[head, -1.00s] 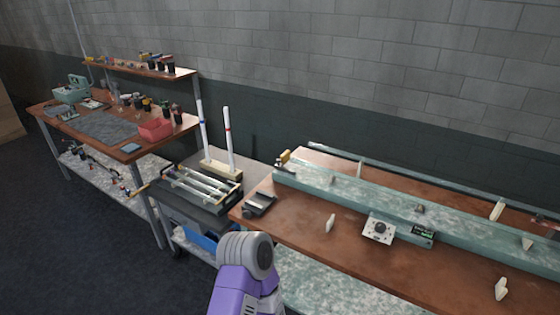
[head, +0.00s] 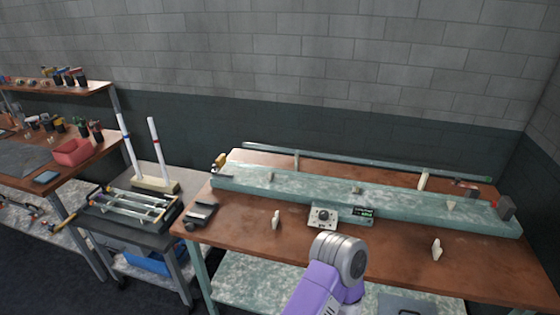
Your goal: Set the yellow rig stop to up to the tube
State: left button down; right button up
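A yellow block, which looks like the yellow rig stop (head: 219,161), stands at the left end of the long green-grey rig (head: 290,186) on the right-hand bench. A long glass-like tube (head: 350,160) runs along the back of that bench, behind the rig. Its left end lies to the right of the yellow stop, with a visible gap in the picture. Whether it is the task's tube, I cannot tell. A purple and grey link of my arm rises from the bottom edge in front of the bench. Neither of my grippers is in view.
A control box with a dial (head: 322,217) sits at the rig's front. Pale upright supports (head: 436,250) stand on the bench. A cart at left carries a rack of tubes (head: 130,212) and two upright tubes in a wooden block (head: 155,185).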

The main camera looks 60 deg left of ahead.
aim_at(222, 160)
jog(key=z, duration=1.3)
jog(key=k, duration=1.9)
jog(key=u, duration=2.1)
jog(key=i, duration=0.5)
jog(key=u, duration=0.1)
